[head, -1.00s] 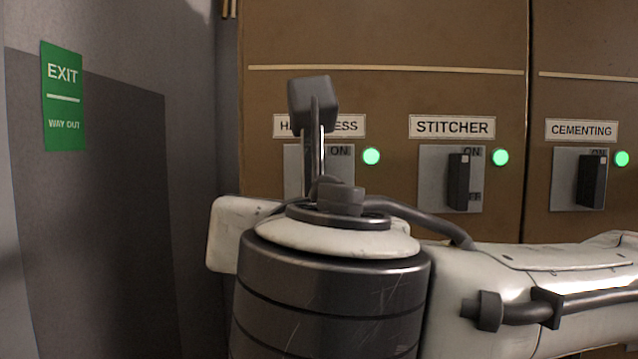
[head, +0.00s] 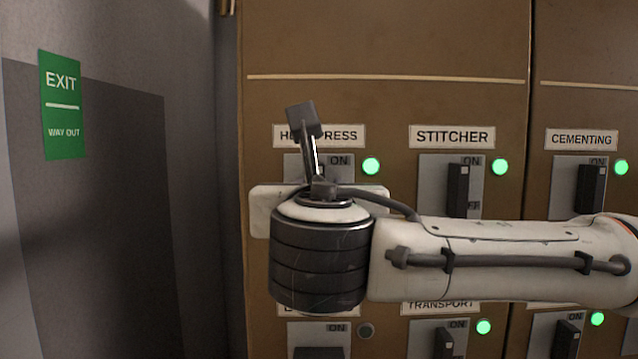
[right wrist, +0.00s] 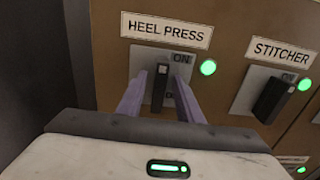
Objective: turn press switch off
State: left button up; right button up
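The heel press switch is a black lever (right wrist: 160,85) on a grey plate (right wrist: 145,60) below the HEEL PRESS label (right wrist: 166,28). Its green lamp (right wrist: 208,67) is lit, also in the head view (head: 371,166). My right gripper (right wrist: 161,77) has two purple fingers, one on each side of the lever, with gaps visible. Whether the fingers reach to the lever's depth is hard to tell. In the head view, my right arm hides the lever and the gripper fingers; only the plate's upper part (head: 341,172) shows. My left gripper is in neither view.
The stitcher switch (head: 458,187) and cementing switch (head: 591,187) are to the right, with lit lamps. A lower row holds more switches, including transport (head: 444,344). A grey wall with a green exit sign (head: 62,105) stands left of the brown cabinet (head: 385,40).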

jog(key=shift+c, duration=0.2)
grip_shut()
